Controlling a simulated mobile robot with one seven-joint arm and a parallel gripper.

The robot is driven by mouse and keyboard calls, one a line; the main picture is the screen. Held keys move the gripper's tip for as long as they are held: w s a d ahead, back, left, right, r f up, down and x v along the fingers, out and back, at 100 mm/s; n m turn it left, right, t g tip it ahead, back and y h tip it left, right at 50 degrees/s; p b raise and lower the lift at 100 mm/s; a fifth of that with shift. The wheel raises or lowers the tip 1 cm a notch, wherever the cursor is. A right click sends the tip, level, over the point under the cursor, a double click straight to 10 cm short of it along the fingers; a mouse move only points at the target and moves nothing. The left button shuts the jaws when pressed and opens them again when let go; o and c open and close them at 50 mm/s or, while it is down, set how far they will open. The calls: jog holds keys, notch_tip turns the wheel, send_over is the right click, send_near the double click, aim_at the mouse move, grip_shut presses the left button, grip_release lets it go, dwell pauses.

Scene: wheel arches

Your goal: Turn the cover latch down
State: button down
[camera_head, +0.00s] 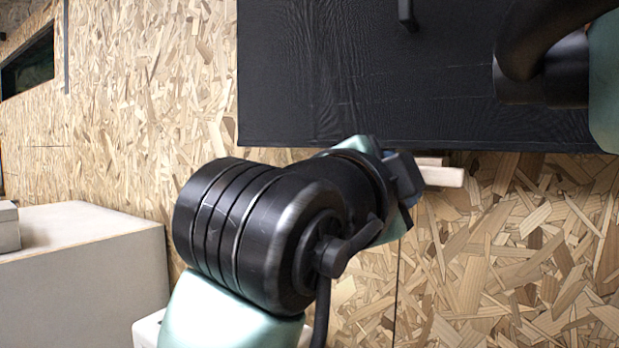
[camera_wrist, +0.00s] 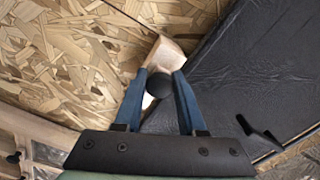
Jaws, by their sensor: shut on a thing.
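The cover latch is a pale wooden bar (camera_head: 443,176) just below the lower edge of the black cover (camera_head: 330,75), with its visible end pointing right. In the wrist view the latch (camera_wrist: 166,53) shows beyond my fingertips, and the cover (camera_wrist: 250,70) lies to its right. My gripper (camera_wrist: 161,82) is shut at the latch, with a round dark knob (camera_wrist: 160,84) between its two blue fingers. In the head view my gripper (camera_head: 408,178) is partly hidden by my wrist, which also hides the latch's left part.
A dark handle (camera_head: 406,14) stands out from the cover. Chipboard wall (camera_head: 500,250) lies below and around the cover. A grey box-like block (camera_head: 85,260) stands at the lower left. My own arm fills the middle and upper right of the head view.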

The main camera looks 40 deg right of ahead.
jog(key=c, duration=0.5)
grip_release()
jog(key=shift+a, duration=0.1)
jog(key=b+v, duration=0.2)
jog(key=v, duration=1)
jog(key=shift+s+a+b, duration=0.2)
jog(key=shift+a+b, duration=0.15)
jog(key=shift+b, duration=0.05)
jog(key=shift+r, duration=0.1)
